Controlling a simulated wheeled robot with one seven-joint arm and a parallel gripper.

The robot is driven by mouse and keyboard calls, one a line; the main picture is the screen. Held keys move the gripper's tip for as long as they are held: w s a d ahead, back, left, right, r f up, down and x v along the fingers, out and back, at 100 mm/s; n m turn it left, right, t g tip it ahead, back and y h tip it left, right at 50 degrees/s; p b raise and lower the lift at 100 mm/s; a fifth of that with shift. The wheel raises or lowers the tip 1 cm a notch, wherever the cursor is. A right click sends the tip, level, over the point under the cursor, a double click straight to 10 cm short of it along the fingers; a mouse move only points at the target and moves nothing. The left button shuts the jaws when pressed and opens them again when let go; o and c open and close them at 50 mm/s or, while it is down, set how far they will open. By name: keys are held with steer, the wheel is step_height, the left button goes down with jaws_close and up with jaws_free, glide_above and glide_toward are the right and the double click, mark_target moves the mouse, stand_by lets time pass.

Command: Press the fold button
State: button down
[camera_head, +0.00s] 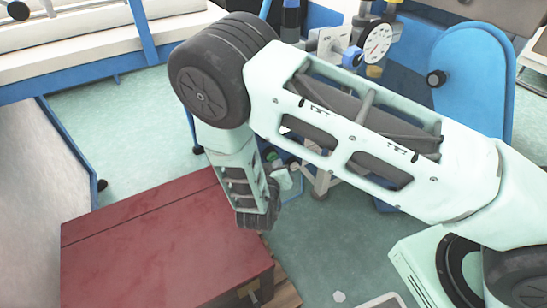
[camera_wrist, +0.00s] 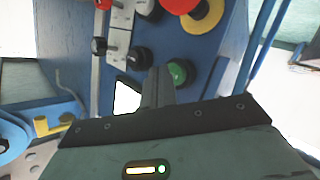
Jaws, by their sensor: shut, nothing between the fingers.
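In the wrist view a blue control panel (camera_wrist: 208,52) fills the upper middle. It carries a green button (camera_wrist: 179,72), a black button (camera_wrist: 140,59) to its left, and a red button (camera_wrist: 178,3) beside a yellow ring (camera_wrist: 205,16) at the top edge. Another black knob (camera_wrist: 148,9) sits at the upper left. No readable label shows which one is the fold button. My gripper (camera_wrist: 160,70) is shut and empty, its tips appearing between the black and green buttons, closer to the green one. I cannot tell whether they touch the panel. In the head view my arm hides most of that area.
A dark red box (camera_head: 150,250) stands at the lower left in the head view. A dial gauge (camera_head: 377,43) and a rounded blue machine part (camera_head: 475,85) stand behind my arm. Green floor (camera_head: 130,125) is open at the left.

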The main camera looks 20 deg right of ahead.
steer(key=shift+s+d, duration=0.1)
steer(key=shift+s, duration=0.25)
steer(key=s, duration=0.2)
steer(key=s+d+p, duration=0.1)
steer(key=s, duration=0.2)
stand_by(0.4)
steer(key=shift+w+a, duration=0.1)
stand_by(0.6)
